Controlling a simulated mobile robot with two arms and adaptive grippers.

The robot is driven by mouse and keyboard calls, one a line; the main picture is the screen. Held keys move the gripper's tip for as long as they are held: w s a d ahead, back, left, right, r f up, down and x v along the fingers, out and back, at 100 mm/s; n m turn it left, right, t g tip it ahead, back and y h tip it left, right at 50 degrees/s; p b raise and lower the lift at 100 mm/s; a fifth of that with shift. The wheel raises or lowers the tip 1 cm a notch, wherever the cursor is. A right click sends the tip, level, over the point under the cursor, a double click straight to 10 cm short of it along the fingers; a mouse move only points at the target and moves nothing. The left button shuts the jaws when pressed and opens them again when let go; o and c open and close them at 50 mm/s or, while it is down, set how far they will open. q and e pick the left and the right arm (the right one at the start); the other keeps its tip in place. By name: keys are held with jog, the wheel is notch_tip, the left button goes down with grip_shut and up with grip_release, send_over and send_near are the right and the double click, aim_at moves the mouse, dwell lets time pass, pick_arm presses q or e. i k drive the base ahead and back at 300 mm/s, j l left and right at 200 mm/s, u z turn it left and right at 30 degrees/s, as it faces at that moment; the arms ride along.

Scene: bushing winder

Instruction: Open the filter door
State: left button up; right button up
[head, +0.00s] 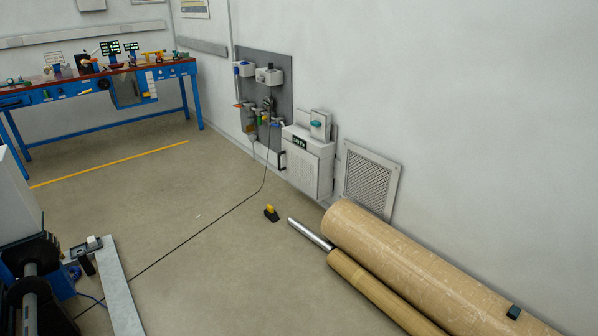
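A white wall cabinet (322,150) with a dark label (300,142) stands low against the right wall in the head view. I take its front panel (300,170) to be the filter door. It looks closed. A black handle (282,160) stands upright at the panel's left edge. The label is too small to read surely. Neither of my grippers shows in this view, so nothing of mine is seen near the handle.
A grey board with fittings (280,85) hangs left of the cabinet, and a vent grille (369,180) is to its right. Large brown rolls (420,250) lie along the wall. A yellow-black pedal (271,212) and a dark cable (190,238) are on otherwise open floor.

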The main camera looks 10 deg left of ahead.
aim_at(300, 167)
jog(key=i+l+z, duration=0.1)
jog(key=i+z, duration=0.25)
jog(key=i+j+u, duration=0.1)
jog(key=i+u, duration=0.25)
jog(key=i, duration=0.15)
jog(key=i+u, duration=0.35)
jog(key=i, duration=0.15)
jog(key=i+l+u, duration=0.2)
jog(key=i+u, duration=0.15)
jog(key=i+j+u, duration=0.15)
jog(key=i+u, duration=0.15)
jog(key=i, duration=0.5)
jog(key=i+u, duration=0.25)
jog(key=i, duration=0.6)
jog(key=i+z, duration=0.5)
jog(key=i+j+z, duration=0.25)
jog(key=z, duration=0.2)
jog(key=i+l+z, duration=0.2)
jog(key=i, duration=0.2)
jog(key=i+l+z, duration=0.2)
jog(key=i, duration=0.25)
